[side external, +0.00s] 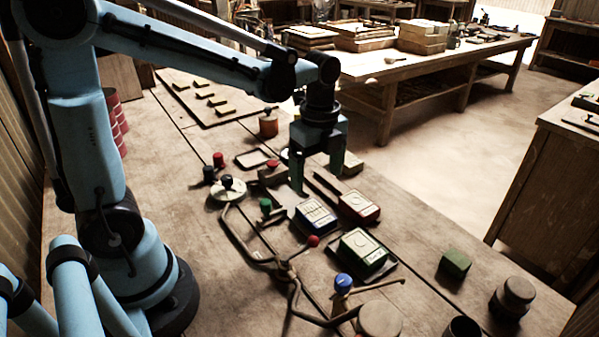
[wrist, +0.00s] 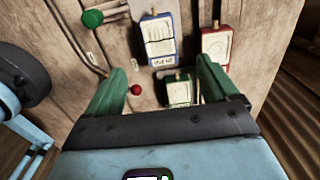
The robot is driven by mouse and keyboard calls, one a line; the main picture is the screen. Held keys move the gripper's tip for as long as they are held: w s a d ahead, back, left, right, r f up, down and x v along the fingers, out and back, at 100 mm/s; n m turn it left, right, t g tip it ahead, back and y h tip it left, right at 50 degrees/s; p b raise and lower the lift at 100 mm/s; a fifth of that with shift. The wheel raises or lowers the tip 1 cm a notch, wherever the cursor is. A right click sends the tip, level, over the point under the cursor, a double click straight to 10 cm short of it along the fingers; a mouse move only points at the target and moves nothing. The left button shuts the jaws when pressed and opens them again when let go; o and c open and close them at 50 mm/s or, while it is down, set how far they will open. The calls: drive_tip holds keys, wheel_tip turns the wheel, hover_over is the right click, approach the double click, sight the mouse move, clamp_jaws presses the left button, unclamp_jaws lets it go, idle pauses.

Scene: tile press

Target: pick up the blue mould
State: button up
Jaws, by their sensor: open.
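The blue mould (side external: 315,216) is a blue-sided block with a pale patterned top, lying on the workbench. In the wrist view the blue mould (wrist: 158,40) appears ahead of and between my fingertips. My gripper (side external: 317,180) is open and empty, pointing down above the bench, near the blue mould and apart from it. The exact height above the mould is hard to tell.
A red mould (side external: 358,207) and a green mould (side external: 361,250) lie close to the blue one. A press frame with a red knob (side external: 313,241) and a green knob (side external: 265,204) stands to its left.

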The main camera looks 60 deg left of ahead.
sight(316, 212)
drive_tip(key=shift+f, duration=4.9)
drive_tip(key=c, duration=1.4)
